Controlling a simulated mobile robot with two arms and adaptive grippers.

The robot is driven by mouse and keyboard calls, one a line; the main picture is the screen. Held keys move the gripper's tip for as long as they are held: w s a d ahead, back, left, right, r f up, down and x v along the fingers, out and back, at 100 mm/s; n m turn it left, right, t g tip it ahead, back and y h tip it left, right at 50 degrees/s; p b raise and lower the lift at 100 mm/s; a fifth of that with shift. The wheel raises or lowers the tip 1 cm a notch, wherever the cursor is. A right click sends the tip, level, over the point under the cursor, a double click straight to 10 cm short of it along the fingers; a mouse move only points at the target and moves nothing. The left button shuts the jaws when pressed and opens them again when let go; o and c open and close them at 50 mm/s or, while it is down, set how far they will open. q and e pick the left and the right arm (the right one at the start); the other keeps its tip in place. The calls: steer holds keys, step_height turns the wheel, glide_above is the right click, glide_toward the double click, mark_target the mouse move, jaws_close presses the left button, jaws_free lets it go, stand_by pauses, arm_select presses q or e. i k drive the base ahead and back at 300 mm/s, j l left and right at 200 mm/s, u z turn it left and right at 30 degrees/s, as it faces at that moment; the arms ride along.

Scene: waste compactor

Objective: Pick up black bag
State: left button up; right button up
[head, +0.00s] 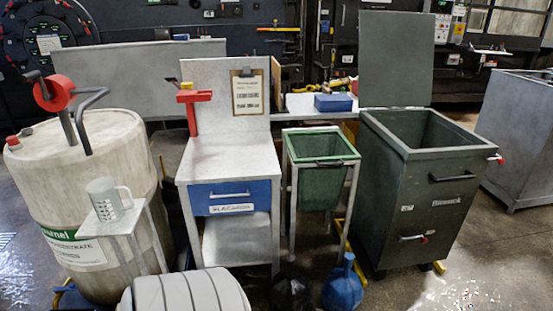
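A black bag (290,293) sits on the floor at the bottom edge of the head view, in front of the green bin. It looks dark and rounded, and its lower part is cut off by the picture's edge. A blue bag (343,290) with a narrow tied neck stands just right of it. Neither of my grippers is in view.
An open green bin (318,185) hangs in a metal frame. Right of it stands a dark green compactor box (415,215), lid up. A workbench with a blue drawer (232,197) and a large barrel (85,190) stand left. The right foreground floor is clear.

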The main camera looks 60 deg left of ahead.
mark_target(289, 291)
steer(key=u, duration=1.65)
